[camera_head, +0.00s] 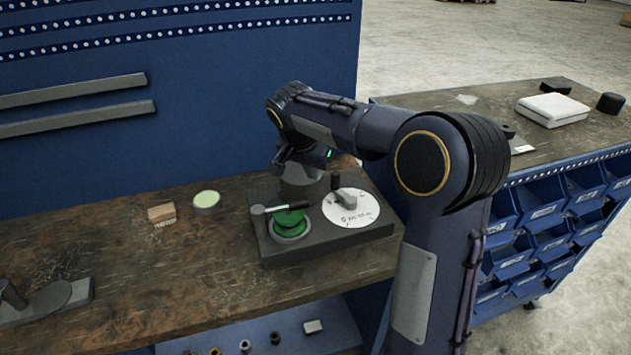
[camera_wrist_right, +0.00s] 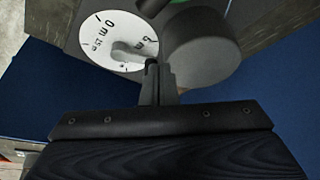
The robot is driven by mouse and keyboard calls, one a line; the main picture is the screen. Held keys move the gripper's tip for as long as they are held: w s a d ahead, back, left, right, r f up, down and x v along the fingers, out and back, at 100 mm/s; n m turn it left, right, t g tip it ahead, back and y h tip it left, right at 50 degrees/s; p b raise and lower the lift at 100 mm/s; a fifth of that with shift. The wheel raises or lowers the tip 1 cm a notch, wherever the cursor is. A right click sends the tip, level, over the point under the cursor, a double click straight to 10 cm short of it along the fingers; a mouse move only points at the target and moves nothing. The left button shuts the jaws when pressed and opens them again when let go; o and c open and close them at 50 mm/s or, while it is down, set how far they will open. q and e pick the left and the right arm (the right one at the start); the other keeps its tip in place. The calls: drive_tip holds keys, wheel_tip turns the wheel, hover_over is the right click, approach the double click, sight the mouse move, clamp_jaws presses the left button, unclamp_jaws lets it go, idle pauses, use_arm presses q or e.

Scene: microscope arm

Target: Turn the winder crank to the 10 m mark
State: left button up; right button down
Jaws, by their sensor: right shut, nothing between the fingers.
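The winder is a dark grey block (camera_head: 330,240) on the wooden bench. It carries a green spool (camera_head: 289,219), a grey cylinder (camera_head: 300,182) and a white dial (camera_head: 362,212). A grey crank piece (camera_head: 347,199) lies across the dial, with a dark upright knob (camera_head: 335,182) beside it. In the right wrist view the dial (camera_wrist_right: 97,46) shows printed metre marks, some cut off or covered. My right gripper (camera_wrist_right: 155,72) is shut and empty, its tips between dial and cylinder in that view; contact is unclear. In the head view my wrist hides it. My left gripper is not in view.
A light-handled lever (camera_head: 273,208) lies over the spool. A wooden block (camera_head: 162,213) and a pale green round tin (camera_head: 206,200) stand left of the winder. A grey device (camera_head: 50,302) sits at the front left. Blue bins (camera_head: 540,215) hang at the right.

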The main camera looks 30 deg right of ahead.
drive_tip(key=w+v, duration=0.1)
drive_tip(key=v, duration=0.2)
drive_tip(key=n, duration=0.2)
approach(334, 192)
drive_tip(key=shift+y, duration=0.3)
drive_tip(key=s+f, duration=0.1)
drive_tip(key=f, duration=0.1)
drive_tip(key=s+a+f, duration=0.1)
drive_tip(key=f, duration=0.1)
drive_tip(key=shift+s+a+p, duration=0.15)
drive_tip(key=shift+a+p, duration=0.05)
drive_tip(key=shift+p, duration=0.2)
drive_tip(key=shift+w+d+r+p, duration=0.25)
drive_tip(key=shift+w+d+p, duration=0.35)
drive_tip(key=shift+w+d, duration=0.35)
drive_tip(key=shift+w+d+f, duration=0.1)
drive_tip(key=shift+w+d, duration=0.3)
drive_tip(key=shift+d, duration=0.15)
